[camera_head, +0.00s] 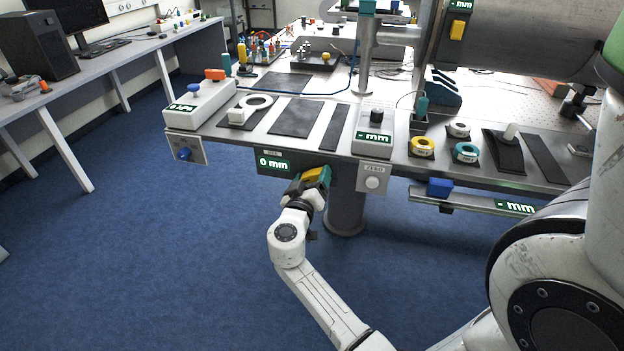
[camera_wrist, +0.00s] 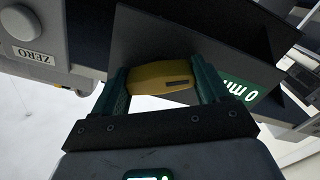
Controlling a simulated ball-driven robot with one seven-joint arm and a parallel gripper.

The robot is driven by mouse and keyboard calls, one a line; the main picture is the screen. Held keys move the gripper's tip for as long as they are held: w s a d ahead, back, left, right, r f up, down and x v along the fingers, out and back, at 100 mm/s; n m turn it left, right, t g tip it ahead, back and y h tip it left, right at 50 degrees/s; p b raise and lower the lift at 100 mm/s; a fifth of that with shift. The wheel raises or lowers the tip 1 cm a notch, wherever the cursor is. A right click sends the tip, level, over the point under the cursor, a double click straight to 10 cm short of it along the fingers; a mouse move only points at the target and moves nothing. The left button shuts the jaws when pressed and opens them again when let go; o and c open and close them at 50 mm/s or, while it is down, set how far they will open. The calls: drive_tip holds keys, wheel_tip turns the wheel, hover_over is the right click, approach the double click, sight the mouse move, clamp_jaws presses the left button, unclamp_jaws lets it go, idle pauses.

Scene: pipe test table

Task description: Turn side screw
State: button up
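The yellow side screw (camera_wrist: 160,77) sits on the dark front face of the bench, with a dark slot-like mark on it. It also shows in the head view (camera_head: 313,174), partly covered by my gripper (camera_head: 311,180). In the wrist view the two teal fingers of my gripper (camera_wrist: 161,86) stand on either side of the screw and appear to touch both its ends. The green display (camera_head: 274,162) beside the screw reads 0 mm; it shows rotated in the wrist view (camera_wrist: 239,90).
A white ZERO button box (camera_head: 373,178) is right of the screw. A table leg (camera_head: 345,208) stands just behind my gripper. The blue floor (camera_head: 170,270) in front is clear.

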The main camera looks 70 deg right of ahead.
drive_tip(key=o, duration=0.5)
drive_tip(key=shift+a, duration=0.1)
drive_tip(key=a, duration=0.3)
drive_tip(key=a+b, duration=0.1)
drive_tip(key=a, duration=0.6)
drive_tip(key=shift+s+a+b, duration=0.3)
drive_tip(key=shift+s+a, duration=0.05)
drive_tip(key=shift+s, duration=0.05)
drive_tip(key=s+a+f+n+y+p, duration=0.1)
drive_tip(key=s+a+f+n+y, duration=0.2)
drive_tip(key=a+y, duration=0.3)
drive_tip(key=s+a+f+n+y+p, duration=0.2)
drive_tip(key=s+a+f+n+y, duration=0.2)
drive_tip(key=a+y, duration=0.2)
drive_tip(key=s+a+f+n+y+p, duration=0.2)
drive_tip(key=s+a+f+n+y, duration=0.1)
drive_tip(key=a, duration=0.7)
drive_tip(key=shift+s+f+n+y, duration=0.25)
drive_tip(key=shift+f+y, duration=0.1)
drive_tip(key=shift+y, duration=0.35)
drive_tip(key=shift+s+f+n+y, duration=0.15)
drive_tip(key=shift+s+f+y, duration=0.15)
drive_tip(key=shift+y, duration=0.4)
